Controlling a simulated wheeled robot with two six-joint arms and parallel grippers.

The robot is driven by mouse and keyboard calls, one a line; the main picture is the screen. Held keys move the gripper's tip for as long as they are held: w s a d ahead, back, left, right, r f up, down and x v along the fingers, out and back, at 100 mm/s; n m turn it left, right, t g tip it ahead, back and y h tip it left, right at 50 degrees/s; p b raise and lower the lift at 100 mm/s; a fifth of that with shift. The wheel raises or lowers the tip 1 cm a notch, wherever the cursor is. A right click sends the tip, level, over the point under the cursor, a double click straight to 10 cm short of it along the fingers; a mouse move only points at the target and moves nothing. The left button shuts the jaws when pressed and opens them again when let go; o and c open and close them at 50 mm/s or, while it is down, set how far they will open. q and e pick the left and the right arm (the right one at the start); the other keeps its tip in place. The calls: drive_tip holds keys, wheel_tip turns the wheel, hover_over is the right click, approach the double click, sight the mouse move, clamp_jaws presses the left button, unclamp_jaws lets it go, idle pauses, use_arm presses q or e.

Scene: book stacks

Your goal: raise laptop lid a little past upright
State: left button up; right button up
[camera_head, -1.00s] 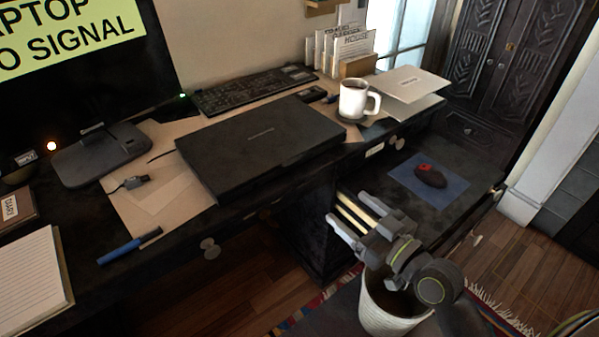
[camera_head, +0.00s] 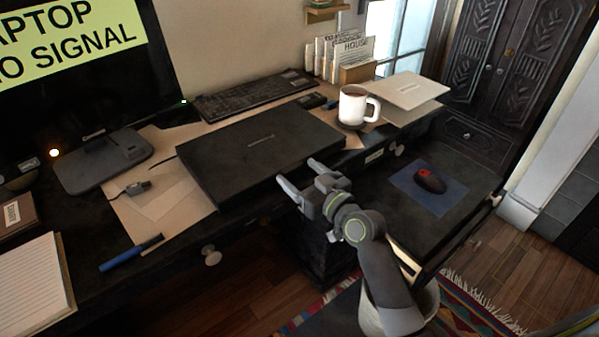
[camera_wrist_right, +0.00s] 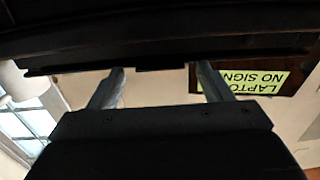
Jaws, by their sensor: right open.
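The closed black laptop (camera_head: 258,148) lies flat on the desk, its lid down on its base. My right gripper (camera_head: 296,174) is open and empty, its two fingers pointing at the laptop's front edge near the right front corner. In the right wrist view the two fingers (camera_wrist_right: 160,78) reach up to a dark edge (camera_wrist_right: 150,52), which looks like the laptop's front. I cannot tell whether the fingertips touch it. My left gripper is not in view.
A white mug (camera_head: 353,106) stands right of the laptop. Behind it are a keyboard (camera_head: 255,95) and a monitor (camera_head: 75,60). A cable plug (camera_head: 136,188), a blue pen (camera_head: 130,252) and a notebook (camera_head: 30,285) lie to the left. A mouse (camera_head: 430,181) sits on a lower surface at right.

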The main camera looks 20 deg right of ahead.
drive_tip(key=shift+w+a, duration=0.15)
drive_tip(key=shift+w, duration=0.25)
drive_tip(key=shift+c, duration=1.3)
drive_tip(key=c, duration=1.1)
drive_tip(key=shift+r, duration=0.1)
